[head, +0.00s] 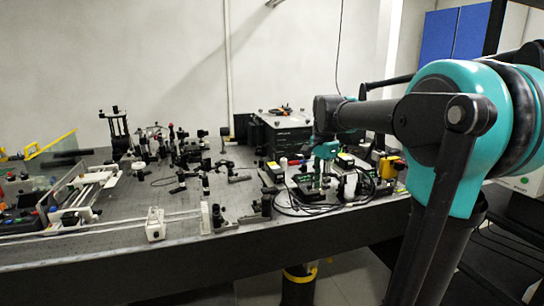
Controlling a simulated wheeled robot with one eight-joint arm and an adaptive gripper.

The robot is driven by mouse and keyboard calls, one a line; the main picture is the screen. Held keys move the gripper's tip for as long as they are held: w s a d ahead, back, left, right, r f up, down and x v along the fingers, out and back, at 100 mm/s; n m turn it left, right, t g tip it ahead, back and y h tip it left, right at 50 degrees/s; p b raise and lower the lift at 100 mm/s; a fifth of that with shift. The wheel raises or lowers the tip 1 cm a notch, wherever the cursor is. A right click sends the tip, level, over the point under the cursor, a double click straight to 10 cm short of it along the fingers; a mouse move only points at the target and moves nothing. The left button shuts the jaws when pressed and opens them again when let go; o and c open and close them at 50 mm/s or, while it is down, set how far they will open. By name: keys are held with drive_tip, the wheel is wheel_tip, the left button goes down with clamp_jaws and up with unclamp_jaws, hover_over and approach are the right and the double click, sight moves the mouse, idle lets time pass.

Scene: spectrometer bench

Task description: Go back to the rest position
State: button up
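My arm reaches in from the right of the head view, over the right end of the optical bench (110,235). My gripper (322,178) hangs downward from the teal wrist, above or among the small instruments at the right end of the bench. It is small and dark against cluttered parts. I cannot tell whether its fingers are open or shut, whether they hold anything, or whether they touch the parts around them.
A black box (283,135) stands behind the gripper. Loose black cables (290,205) lie near the bench's front edge. Several optical mounts fill the middle, with a small white block (155,224) in front. A yellow-edged item (48,145) is at far left. Open air lies above the bench.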

drive_tip(key=s+d+f+n+t, duration=0.1)
drive_tip(key=s+f+n, duration=0.5)
drive_tip(key=s+f, duration=0.4)
drive_tip(key=s+d+f+n+t, duration=0.2)
drive_tip(key=s+f+n, duration=0.4)
drive_tip(key=s+f, duration=0.4)
wheel_tip(320, 180, down, 4)
drive_tip(key=shift+s+d+r+n+t, duration=0.1)
drive_tip(key=shift+s+d+n+t, duration=0.1)
drive_tip(key=shift+n+t, duration=0.1)
